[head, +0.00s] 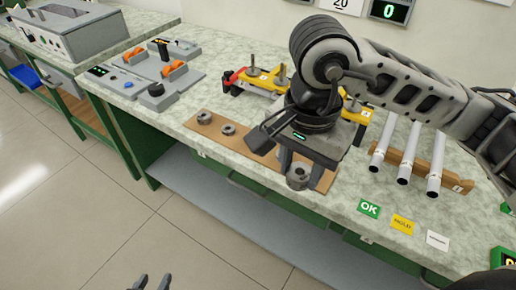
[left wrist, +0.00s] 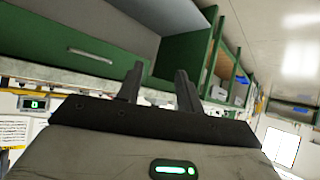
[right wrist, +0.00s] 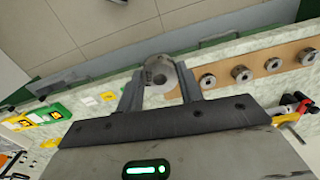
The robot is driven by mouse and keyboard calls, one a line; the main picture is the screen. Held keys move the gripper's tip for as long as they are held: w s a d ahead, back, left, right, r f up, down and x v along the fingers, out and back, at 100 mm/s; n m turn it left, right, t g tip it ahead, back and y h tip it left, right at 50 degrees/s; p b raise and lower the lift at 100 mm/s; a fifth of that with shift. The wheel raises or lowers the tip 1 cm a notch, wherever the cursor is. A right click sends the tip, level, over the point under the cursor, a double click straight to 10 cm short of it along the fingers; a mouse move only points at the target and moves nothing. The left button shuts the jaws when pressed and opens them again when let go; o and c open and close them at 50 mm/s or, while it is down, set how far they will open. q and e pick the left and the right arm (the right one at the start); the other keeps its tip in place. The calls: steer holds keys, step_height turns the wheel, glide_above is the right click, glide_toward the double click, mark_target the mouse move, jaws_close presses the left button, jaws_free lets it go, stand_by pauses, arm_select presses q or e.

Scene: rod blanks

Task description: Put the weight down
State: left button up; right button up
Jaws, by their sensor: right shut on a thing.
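My right gripper (head: 300,172) is shut on a grey metal weight (head: 298,180), a short cylinder with a hole or slot in it. The weight also shows between the fingertips in the right wrist view (right wrist: 160,72). It is over the front right part of a brown wooden board (head: 242,139). I cannot tell whether it touches the board. Other similar weights (head: 204,117) stand on the board, several in a row in the right wrist view (right wrist: 241,75). My left gripper (head: 152,283) is low in front of the bench, with fingers apart and empty in the left wrist view (left wrist: 158,85).
Pale rods (head: 409,152) lie on a wooden rack to the right. An OK card (head: 368,208), a yellow card (head: 404,224) and a white card (head: 437,240) lie near the front edge. Yellow fixtures (head: 256,80) stand behind the board. Grey control boxes (head: 155,90) are at left.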

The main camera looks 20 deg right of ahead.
steer(key=shift+s+m, duration=0.1)
steer(key=shift+m, duration=0.2)
steer(key=shift+d, duration=0.1)
steer(key=w+d+f+p, duration=0.2)
steer(key=w+d+f, duration=0.7)
steer(key=shift+d, duration=0.2)
steer(key=shift+w+d+f, duration=0.25)
steer(key=shift+f, duration=0.2)
step_height(320, 180, down, 2)
steer(key=shift+f+p, duration=0.1)
steer(key=shift+p, duration=0.5)
steer(key=shift+f, duration=0.7)
steer(key=o, duration=1)
arm_select(q)
steer(key=shift+w+a+r, duration=0.15)
steer(key=shift+a+r, duration=0.1)
steer(key=shift+r, duration=0.55)
arm_select(e)
steer(key=shift+o, duration=0.6)
arm_select(q)
steer(key=shift+r, duration=0.1)
arm_select(e)
steer(key=shift+r, duration=0.15)
